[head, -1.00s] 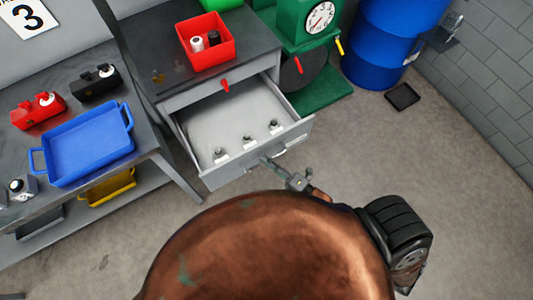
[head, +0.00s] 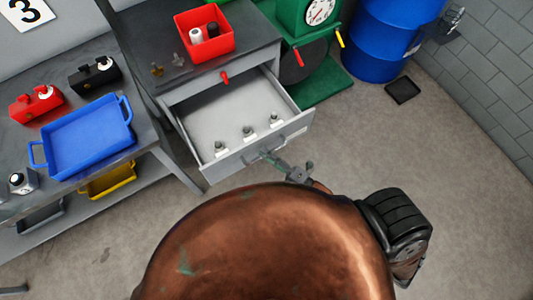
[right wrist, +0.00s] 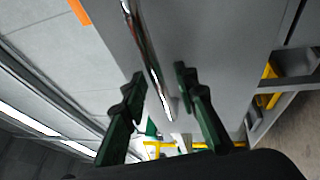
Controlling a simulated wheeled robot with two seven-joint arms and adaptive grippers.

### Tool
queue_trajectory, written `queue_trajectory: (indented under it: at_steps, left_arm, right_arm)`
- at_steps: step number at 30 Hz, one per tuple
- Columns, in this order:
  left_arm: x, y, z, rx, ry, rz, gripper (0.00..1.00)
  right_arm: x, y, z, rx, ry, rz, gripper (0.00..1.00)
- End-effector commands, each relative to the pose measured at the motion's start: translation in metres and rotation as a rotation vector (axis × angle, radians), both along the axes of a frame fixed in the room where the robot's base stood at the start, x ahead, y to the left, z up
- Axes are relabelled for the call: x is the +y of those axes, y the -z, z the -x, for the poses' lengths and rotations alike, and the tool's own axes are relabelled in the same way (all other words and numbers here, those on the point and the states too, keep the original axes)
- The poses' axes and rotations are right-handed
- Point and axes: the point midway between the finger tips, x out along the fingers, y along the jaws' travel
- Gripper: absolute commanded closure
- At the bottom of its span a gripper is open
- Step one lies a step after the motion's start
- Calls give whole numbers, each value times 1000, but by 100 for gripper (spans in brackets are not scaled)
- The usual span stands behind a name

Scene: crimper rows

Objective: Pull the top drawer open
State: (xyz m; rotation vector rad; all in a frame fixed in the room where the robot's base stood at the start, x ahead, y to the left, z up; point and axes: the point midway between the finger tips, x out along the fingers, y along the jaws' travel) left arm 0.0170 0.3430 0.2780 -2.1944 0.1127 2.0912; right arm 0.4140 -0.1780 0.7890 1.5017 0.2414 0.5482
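The top drawer (head: 228,118) of the grey cabinet stands pulled well out, and its inside shows. Its front panel (head: 235,166) faces me with a bar handle, which shows as a shiny bar in the right wrist view (right wrist: 147,58). My right gripper (head: 268,157) is at the handle in the head view. In the right wrist view its two green fingers (right wrist: 160,74) stand apart on either side of the bar, with visible gaps, so it is open. My left gripper is not in view.
Several small items (head: 248,132) sit in the drawer. A red bin (head: 205,50) stands on the cabinet top (head: 255,38). A blue tray (head: 88,138) lies on the left bench. A blue barrel (head: 390,40) stands at the back right.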

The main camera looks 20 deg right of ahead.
Motion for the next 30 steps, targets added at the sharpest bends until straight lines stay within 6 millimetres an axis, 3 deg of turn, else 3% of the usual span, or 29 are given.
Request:
queue_trajectory:
  at_steps: [5,18,30]
  left_arm:
    - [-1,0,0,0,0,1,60]
    - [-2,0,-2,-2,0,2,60]
    - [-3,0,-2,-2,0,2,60]
  right_arm:
    - [-10,5,17,4,1,2,73]
    - [-50,20,89,5,1,1,73]
    - [-58,22,103,1,0,0,73]
